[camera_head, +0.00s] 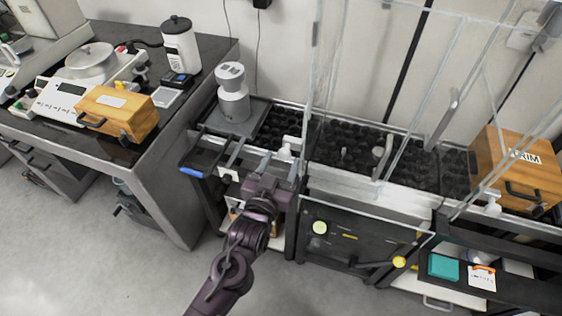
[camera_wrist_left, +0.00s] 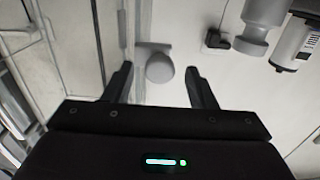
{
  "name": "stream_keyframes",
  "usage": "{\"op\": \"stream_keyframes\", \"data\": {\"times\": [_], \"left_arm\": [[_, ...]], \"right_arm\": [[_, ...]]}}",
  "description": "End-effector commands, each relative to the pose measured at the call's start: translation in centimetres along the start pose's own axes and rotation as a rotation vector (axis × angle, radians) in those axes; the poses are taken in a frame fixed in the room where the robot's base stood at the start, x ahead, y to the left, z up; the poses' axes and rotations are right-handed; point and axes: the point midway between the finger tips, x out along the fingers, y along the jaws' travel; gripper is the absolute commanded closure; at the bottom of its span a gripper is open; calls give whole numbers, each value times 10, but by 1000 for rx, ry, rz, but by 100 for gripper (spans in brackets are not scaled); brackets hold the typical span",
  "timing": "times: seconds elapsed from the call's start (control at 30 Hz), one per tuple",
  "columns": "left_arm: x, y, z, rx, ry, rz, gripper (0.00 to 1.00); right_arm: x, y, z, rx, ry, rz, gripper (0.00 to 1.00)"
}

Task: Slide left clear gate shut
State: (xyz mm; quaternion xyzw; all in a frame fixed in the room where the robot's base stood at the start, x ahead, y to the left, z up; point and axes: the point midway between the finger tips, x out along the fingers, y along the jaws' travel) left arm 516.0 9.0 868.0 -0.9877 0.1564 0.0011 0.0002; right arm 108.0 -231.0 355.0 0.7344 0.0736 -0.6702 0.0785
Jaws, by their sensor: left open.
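The clear enclosure (camera_head: 345,60) stands at the middle of the weighing table, with tall see-through panels and bright edges. Its left clear gate (camera_head: 311,95) is hard to tell apart from the panels behind it. A small white knob (camera_head: 286,151) sits at the lower left side of the enclosure. My left gripper (camera_head: 279,162) is open and empty, just in front of this knob. In the left wrist view, a grey rounded knob (camera_wrist_left: 159,68) shows between the open fingertips of my left gripper (camera_wrist_left: 160,72). I cannot tell whether they touch it. My right gripper is out of view.
A grey two-part device (camera_head: 233,100) stands on a tray left of the gripper. A wooden box (camera_head: 517,170) is at the right, behind clear panels. The left bench (camera_head: 185,110) holds a balance, another wooden box (camera_head: 117,112) and a white canister (camera_head: 181,48).

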Motion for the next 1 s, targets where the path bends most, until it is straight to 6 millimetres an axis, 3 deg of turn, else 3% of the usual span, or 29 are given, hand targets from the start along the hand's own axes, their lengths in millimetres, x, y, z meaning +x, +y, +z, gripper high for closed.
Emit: {"op": "stream_keyframes", "data": {"times": [0.2,0.4,1.0], "left_arm": [[-38,0,3,0,-5,2,49],[-64,0,2,1,-3,1,49],[-71,0,1,0,-2,0,49]], "right_arm": [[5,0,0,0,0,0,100],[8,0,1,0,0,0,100],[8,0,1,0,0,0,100]]}}
